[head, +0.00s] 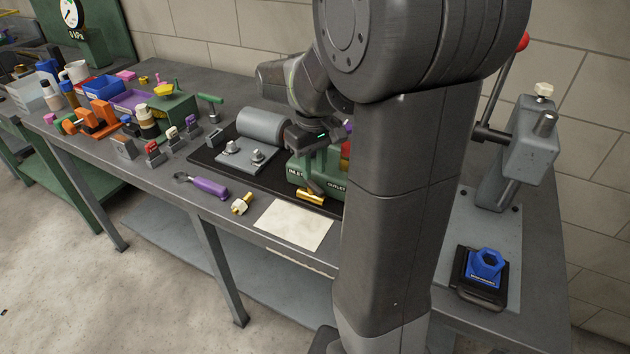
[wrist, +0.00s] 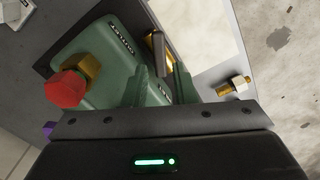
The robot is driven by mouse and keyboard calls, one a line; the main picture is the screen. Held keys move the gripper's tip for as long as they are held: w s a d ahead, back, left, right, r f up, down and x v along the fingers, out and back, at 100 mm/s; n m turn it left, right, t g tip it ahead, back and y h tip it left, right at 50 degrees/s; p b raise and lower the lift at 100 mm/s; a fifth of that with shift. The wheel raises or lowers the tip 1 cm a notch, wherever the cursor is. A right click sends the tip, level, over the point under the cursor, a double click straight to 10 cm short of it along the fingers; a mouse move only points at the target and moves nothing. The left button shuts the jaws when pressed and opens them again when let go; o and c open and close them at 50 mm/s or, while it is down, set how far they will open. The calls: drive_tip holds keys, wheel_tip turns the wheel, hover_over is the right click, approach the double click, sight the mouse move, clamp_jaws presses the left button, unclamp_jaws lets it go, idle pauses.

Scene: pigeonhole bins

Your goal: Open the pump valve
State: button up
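The green pump body (head: 300,170) sits on a black mat in the head view, marked INLET and OUTLET. In the wrist view the pump body (wrist: 104,62) fills the left half, with a red hexagonal cap (wrist: 66,89) on a brass fitting (wrist: 82,70). A brass cylinder (head: 310,197) lies at the pump's front; it also shows in the wrist view (wrist: 158,48). My gripper (wrist: 162,78) points down over the pump's front, its two fingers apart with a gap between them. The brass cylinder shows beyond that gap; contact cannot be told. Which part is the valve is unclear.
A grey motor cylinder (head: 262,127) stands left of the pump. A brass and white fitting (head: 241,204), a purple-handled tool (head: 206,187) and a cream sheet (head: 293,223) lie in front. Bins and tools crowd the bench's left. A lever press (head: 518,150) stands right.

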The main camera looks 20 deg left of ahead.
sight(315, 184)
wheel_tip(315, 184, down, 5)
drive_tip(key=shift+r, duration=0.1)
idle(0.3)
clamp_jaws()
drive_tip(key=shift+w+d+n+p, duration=0.15)
drive_tip(key=shift+n+p, duration=0.35)
drive_tip(key=shift+n, duration=2)
unclamp_jaws()
